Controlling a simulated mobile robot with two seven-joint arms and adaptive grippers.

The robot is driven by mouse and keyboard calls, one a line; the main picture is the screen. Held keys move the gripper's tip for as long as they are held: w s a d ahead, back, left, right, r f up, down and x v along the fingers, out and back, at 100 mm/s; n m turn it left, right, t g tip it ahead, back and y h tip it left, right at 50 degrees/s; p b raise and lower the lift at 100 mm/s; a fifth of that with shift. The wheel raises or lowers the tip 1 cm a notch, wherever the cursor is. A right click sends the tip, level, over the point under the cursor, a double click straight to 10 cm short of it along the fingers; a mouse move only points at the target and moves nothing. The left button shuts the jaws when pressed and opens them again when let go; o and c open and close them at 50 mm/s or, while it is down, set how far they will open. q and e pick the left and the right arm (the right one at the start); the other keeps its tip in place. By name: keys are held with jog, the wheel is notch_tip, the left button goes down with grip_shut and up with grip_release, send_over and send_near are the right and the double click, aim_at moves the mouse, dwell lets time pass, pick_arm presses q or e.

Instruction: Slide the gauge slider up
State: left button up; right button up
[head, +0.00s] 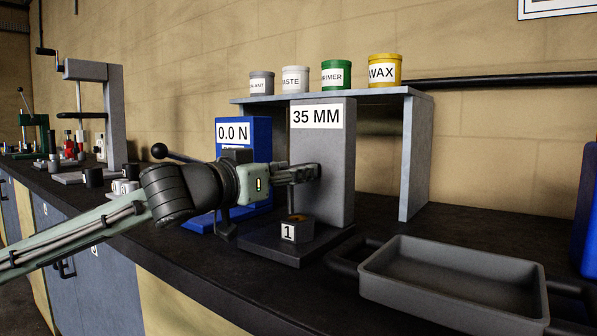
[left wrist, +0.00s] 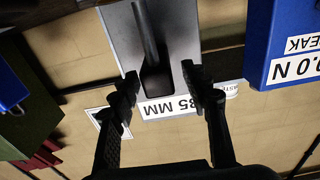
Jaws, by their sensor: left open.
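The gauge is a grey upright column (head: 335,150) on a dark base (head: 275,245), with a "35 MM" label (head: 317,116) near its top. My left gripper (head: 314,172) is in front of the column, below the label. In the left wrist view the gripper (left wrist: 160,78) is open, its fingers apart on either side of a dark upright part (left wrist: 154,82) on the column's face. The picture is upside down there. I cannot tell whether the fingers touch this part. My right gripper is not in view.
A blue "0.0 N" gauge (head: 232,160) stands left of the column. A grey shelf (head: 417,160) behind carries several tins. A grey tray (head: 450,285) with dark handles lies at the front right. Bare bench top (head: 490,232) lies behind the tray.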

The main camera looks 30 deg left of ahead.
pick_arm(q)
jog(key=shift+s, duration=0.1)
jog(key=shift+c, duration=1)
grip_shut()
